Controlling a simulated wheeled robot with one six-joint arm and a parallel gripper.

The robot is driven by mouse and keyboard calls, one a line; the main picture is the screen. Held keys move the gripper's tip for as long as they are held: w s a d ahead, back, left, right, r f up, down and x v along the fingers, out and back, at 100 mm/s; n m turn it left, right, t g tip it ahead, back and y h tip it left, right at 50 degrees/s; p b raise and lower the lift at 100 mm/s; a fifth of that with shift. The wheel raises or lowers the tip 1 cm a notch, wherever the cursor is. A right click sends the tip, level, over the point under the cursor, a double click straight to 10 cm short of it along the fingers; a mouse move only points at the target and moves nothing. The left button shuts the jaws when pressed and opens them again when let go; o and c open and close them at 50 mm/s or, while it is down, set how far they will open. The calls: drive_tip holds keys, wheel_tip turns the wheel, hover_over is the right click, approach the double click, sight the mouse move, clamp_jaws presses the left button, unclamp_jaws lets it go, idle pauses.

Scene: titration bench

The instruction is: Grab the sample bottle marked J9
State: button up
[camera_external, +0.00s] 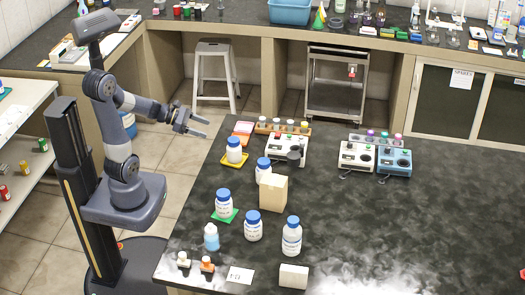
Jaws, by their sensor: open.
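Several white bottles with blue caps stand upright on the dark bench; their label marks are too small to read, so I cannot tell which is J9. One bottle (234,152) stands on a yellow tray at the bench's far left. Another bottle (263,172) is partly hidden behind a beige box (273,193). One bottle (223,206) is on a green mat, with another bottle (253,227) to its right. A larger bottle (291,238) stands farther right. My gripper (206,129) is open and empty, above and left of the bottle on the yellow tray, apart from it.
A light blue bottle (211,239), two small dropper-like bottles (207,265), a card (240,275) and a white box (293,276) are near the front. A white device (288,150), a vial rack (283,127) and two more devices (355,156) stand behind. The bench's right side is mostly clear.

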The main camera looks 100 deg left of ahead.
wheel_tip(320, 180, up, 5)
drive_tip(key=w+d+f+m+b, duration=0.1)
drive_tip(key=w+d+f+b, duration=0.1)
drive_tip(key=w+d, duration=0.35)
drive_tip(key=w+d+f+b, duration=0.2)
drive_tip(key=w+d+b, duration=0.1)
drive_tip(key=w, duration=0.6)
drive_tip(key=w+d+y+b, duration=0.1)
drive_tip(key=w+d+b, duration=0.3)
drive_tip(key=d, duration=1.1)
drive_tip(key=s+d+r+t+b, duration=0.2)
drive_tip(key=s+d+t+b, duration=0.15)
drive_tip(key=d, duration=1.15)
drive_tip(key=s+d+r+n+b, duration=0.1)
drive_tip(key=s+d+r+b, duration=0.1)
drive_tip(key=s+d, duration=0.8)
approach(212, 238)
drive_tip(key=s+f, duration=0.1)
drive_tip(key=s+a+f+t, duration=0.1)
drive_tip(key=shift+s+y+p, duration=0.35)
drive_tip(key=shift+y, duration=0.05)
drive_tip(key=shift+f, duration=0.3)
drive_tip(key=shift+w+a+n, duration=0.1)
drive_tip(key=shift+w+n, duration=0.2)
drive_tip(key=shift+w, duration=0.05)
drive_tip(key=x, duration=1.1)
drive_tip(key=shift+w+a+f+b, duration=0.15)
drive_tip(key=shift+f+b, duration=0.1)
drive_tip(key=shift+b, duration=0.15)
